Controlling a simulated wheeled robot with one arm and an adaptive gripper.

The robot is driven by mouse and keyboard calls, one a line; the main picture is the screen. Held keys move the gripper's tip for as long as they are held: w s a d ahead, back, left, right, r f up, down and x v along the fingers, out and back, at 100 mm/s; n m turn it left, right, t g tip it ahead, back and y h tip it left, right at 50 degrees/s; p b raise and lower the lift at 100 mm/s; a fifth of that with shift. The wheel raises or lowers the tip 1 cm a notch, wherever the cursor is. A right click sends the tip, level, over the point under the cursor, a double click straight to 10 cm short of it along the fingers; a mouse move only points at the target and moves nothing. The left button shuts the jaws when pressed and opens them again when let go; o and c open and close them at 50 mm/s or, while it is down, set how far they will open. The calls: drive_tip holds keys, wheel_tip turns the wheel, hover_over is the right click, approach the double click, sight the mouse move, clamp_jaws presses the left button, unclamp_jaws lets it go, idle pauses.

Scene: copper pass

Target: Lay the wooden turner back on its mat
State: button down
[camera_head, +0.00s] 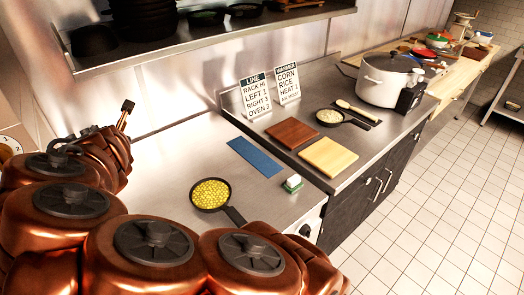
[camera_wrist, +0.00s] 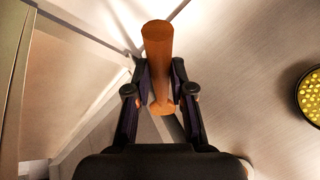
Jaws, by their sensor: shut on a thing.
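In the wrist view, my gripper (camera_wrist: 159,70) is shut on a brown wooden piece, which I take to be the turner (camera_wrist: 157,42). Its rounded end points up in the picture, and part of it is hidden between the fingers. In the head view the turner cannot be made out. A flat blue mat (camera_head: 255,157) lies bare on the steel counter, behind and right of a skillet of corn. I cannot confirm that it is the turner's own mat.
A brown board (camera_head: 299,134), a pale board (camera_head: 328,157), two signs and a large pot (camera_head: 386,80) stand further right. A shelf (camera_head: 210,35) overhangs the back.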

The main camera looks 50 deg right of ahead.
drive_tip(key=shift+w+d+r+m+g+h+b, duration=0.15)
drive_tip(key=shift+w+d+m+g+h+b, duration=0.1)
drive_tip(key=shift+w+d+m+g, duration=0.25)
drive_tip(key=shift+w+d+r+m+g+h+b, duration=0.15)
drive_tip(key=shift+w+d+m+g+h+b, duration=0.1)
drive_tip(key=shift+w+d+m+g, duration=0.2)
drive_tip(key=shift+w+d+m+g+b, duration=0.55)
drive_tip(key=shift+d+m+g, duration=0.45)
drive_tip(key=shift+d, duration=0.3)
drive_tip(key=m+g+y+b, duration=0.4)
drive_tip(key=m+b, duration=0.3)
drive_tip(key=m, duration=1.6)
hover_over(263, 162)
drive_tip(key=s, duration=0.2)
wheel_tip(263, 162, down, 15)
drive_tip(key=shift+n, duration=0.25)
drive_tip(key=f+p, duration=0.1)
drive_tip(key=f, duration=0.2)
drive_tip(key=f+p, duration=0.1)
drive_tip(key=f, duration=0.2)
drive_tip(key=f+p, duration=0.1)
drive_tip(key=f, duration=0.1)
drive_tip(key=shift+w+a+f+p, duration=0.1)
drive_tip(key=shift+w+f+p, duration=0.2)
drive_tip(key=shift+f, duration=0.45)
drive_tip(key=shift+f, duration=0.15)
